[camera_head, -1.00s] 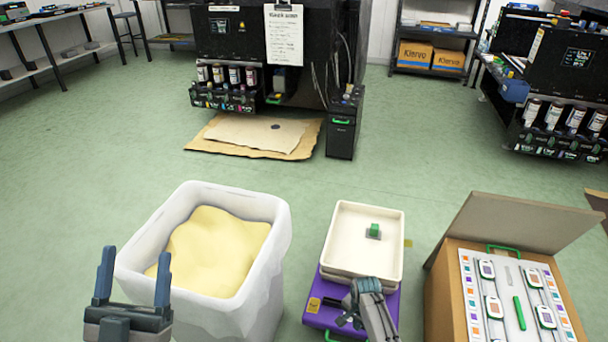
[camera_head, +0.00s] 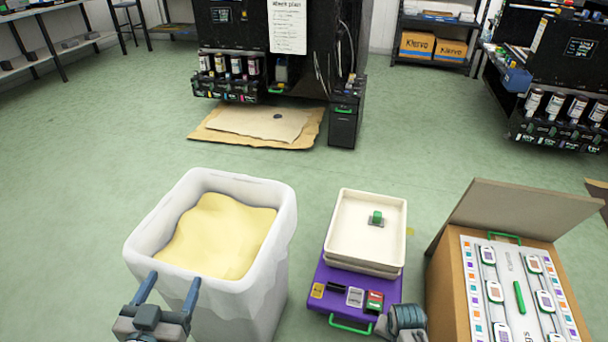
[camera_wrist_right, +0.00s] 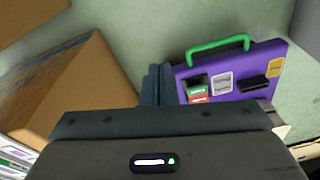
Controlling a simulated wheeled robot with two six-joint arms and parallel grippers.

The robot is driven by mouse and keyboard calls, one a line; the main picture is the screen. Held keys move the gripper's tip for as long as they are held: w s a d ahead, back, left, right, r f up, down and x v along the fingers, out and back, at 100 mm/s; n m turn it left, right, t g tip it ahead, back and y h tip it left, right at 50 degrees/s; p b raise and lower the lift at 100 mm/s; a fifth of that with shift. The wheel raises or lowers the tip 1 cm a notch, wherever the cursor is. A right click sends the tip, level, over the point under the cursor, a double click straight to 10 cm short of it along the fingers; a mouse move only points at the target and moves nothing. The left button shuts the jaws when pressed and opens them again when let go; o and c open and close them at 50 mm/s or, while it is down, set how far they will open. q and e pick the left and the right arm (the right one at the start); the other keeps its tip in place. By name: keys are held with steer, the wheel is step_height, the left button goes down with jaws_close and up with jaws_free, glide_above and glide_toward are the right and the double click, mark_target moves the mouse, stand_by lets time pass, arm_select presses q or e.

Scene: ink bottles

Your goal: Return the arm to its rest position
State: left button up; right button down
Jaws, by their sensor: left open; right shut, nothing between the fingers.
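My left gripper (camera_head: 174,278) is open and empty in the head view, in front of the white bin (camera_head: 285,215). My right arm shows at the bottom of the head view, just right of the purple box's (camera_head: 318,290) front corner; its fingertips are not clear there. In the right wrist view my right gripper (camera_wrist_right: 156,70) is shut with nothing between its fingers. It is beside the purple box (camera_wrist_right: 262,62) with its green handle, and apart from the cardboard box (camera_wrist_right: 75,85).
A cream tray (camera_head: 345,255) holding a small green-topped piece (camera_head: 376,218) sits on the purple box. Yellow material (camera_head: 218,240) fills the white bin. The open cardboard box (camera_head: 443,280) at right carries a panel of devices.

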arm_select(q)
steer(key=s+a+f+g+y, duration=0.2)
steer(key=s+a+f+g, duration=0.1)
steer(key=s+f+g, duration=1.3)
arm_select(e)
steer(key=s+d+r+n+t, duration=0.25)
steer(key=s+r+n, duration=0.45)
steer(key=s+r, duration=1.2)
arm_select(q)
step_height(320, 180, down, 14)
steer(key=w+a+r+t+p, duration=0.1)
steer(key=w+a+p, duration=0.1)
steer(key=p, duration=1.2)
arm_select(e)
step_height(320, 180, down, 13)
steer(key=d+g, duration=0.2)
steer(key=d, duration=0.1)
arm_select(q)
steer(key=s+a+f+n+p, duration=0.1)
steer(key=s+f+p, duration=0.7)
steer(key=s+p, duration=0.2)
steer(key=shift+s+a+f+g, duration=0.15)
steer(key=shift+s+f+g, duration=0.25)
steer(key=shift+s, duration=0.75)
arm_select(e)
steer(key=s+d+f, duration=0.1)
steer(key=s+f, duration=0.6)
steer(key=s, duration=0.5)
steer(key=shift+f+m+g, duration=0.35)
steer(key=shift+f+m, duration=0.05)
